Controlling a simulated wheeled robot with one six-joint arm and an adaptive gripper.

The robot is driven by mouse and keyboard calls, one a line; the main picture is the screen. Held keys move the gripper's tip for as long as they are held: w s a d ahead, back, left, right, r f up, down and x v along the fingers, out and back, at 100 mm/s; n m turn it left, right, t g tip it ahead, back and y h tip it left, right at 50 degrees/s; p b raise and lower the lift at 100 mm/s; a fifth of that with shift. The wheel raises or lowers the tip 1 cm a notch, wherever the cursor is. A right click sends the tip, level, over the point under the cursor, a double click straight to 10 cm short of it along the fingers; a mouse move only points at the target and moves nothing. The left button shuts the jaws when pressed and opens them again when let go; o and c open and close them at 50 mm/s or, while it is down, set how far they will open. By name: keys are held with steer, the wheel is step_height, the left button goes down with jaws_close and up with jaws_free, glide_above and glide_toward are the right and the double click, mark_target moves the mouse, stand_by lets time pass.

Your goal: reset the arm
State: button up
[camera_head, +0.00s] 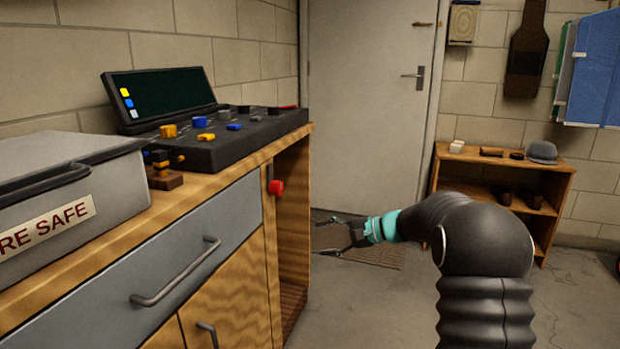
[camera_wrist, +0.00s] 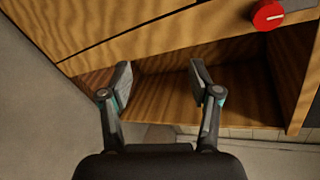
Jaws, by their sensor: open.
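My gripper (camera_head: 325,236) is open and empty in the head view, in front of the open end of the wooden cabinet (camera_head: 297,215). My dark arm reaches in from the right and points left toward the cabinet. In the wrist view my gripper (camera_wrist: 160,82) shows both fingers apart with nothing between them. Behind the fingers is the open wooden compartment (camera_wrist: 240,90) of the cabinet. A red knob (camera_wrist: 268,15) sits on the cabinet above and to the right of the fingers, apart from them. The red knob also shows in the head view (camera_head: 276,187).
The cabinet top holds a grey case (camera_head: 70,160) and a dark control panel (camera_head: 215,148) with coloured pieces. A drawer handle (camera_head: 178,275) juts out in front. A low shelf (camera_head: 500,190) stands at the back right.

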steer(key=s+d+f+n+g+h, duration=0.2)
steer(key=s+f+h, duration=0.2)
steer(key=s, duration=0.7)
steer(key=s+d+r+n+t+h, duration=0.1)
steer(key=s+d+r+n+h, duration=0.1)
steer(key=s, duration=0.8)
steer(key=s+d+r+n+t+h, duration=0.1)
steer(key=s+d+r+n+h, duration=0.1)
steer(key=s, duration=0.9)
steer(key=s+d+r+n+t+h, duration=0.1)
steer(key=s+d+h, duration=0.3)
steer(key=s, duration=0.6)
steer(key=shift+s+d+r+n+h, duration=0.3)
steer(key=shift+r+n+h, duration=0.1)
steer(key=shift+n+h, duration=0.3)
